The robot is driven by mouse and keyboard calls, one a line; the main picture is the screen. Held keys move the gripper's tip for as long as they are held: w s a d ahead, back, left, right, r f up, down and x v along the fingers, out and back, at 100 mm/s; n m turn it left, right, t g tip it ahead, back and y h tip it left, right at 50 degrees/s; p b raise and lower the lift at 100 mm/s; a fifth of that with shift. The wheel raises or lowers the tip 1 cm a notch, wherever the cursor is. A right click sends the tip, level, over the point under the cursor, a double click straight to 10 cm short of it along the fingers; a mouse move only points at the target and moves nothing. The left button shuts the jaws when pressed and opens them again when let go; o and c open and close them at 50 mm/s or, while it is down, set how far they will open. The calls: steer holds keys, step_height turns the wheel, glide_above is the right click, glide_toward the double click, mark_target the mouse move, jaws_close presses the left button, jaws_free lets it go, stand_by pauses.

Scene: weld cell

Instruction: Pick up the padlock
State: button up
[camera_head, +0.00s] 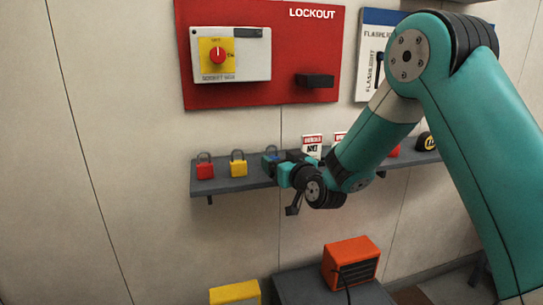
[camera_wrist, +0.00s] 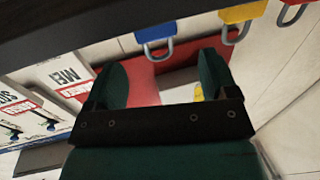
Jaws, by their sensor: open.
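Three padlocks stand in a row on the grey wall shelf: a red padlock (camera_head: 205,171), a yellow padlock (camera_head: 238,168) and a blue padlock (camera_head: 269,163). My gripper (camera_head: 283,170) is at the shelf's front, close beside the blue padlock and partly covering it. The wrist view is upside down relative to the shelf. There the blue padlock (camera_wrist: 154,33), yellow padlock (camera_wrist: 240,13) and red padlock (camera_wrist: 297,3) show along the top. My gripper's two green fingers (camera_wrist: 163,80) are spread with no padlock between them. The blue padlock appears beyond the fingertips, apart from them.
The grey shelf (camera_head: 225,187) holds the padlocks and white-red tags (camera_head: 312,146). A red lockout board (camera_head: 265,95) with a rotary switch (camera_head: 217,55) is above. An orange heater (camera_head: 350,262) and yellow object (camera_head: 235,293) are below. The wall left of the shelf is clear.

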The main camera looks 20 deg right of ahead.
mark_target(272, 157)
steer(key=shift+p+x, duration=1.1)
steer(key=shift+x, duration=1.65)
steer(key=shift+d+f, duration=0.1)
steer(key=c, duration=1)
step_height(272, 157, up, 20)
steer(key=shift+r+b, duration=0.1)
steer(key=shift+b, duration=0.55)
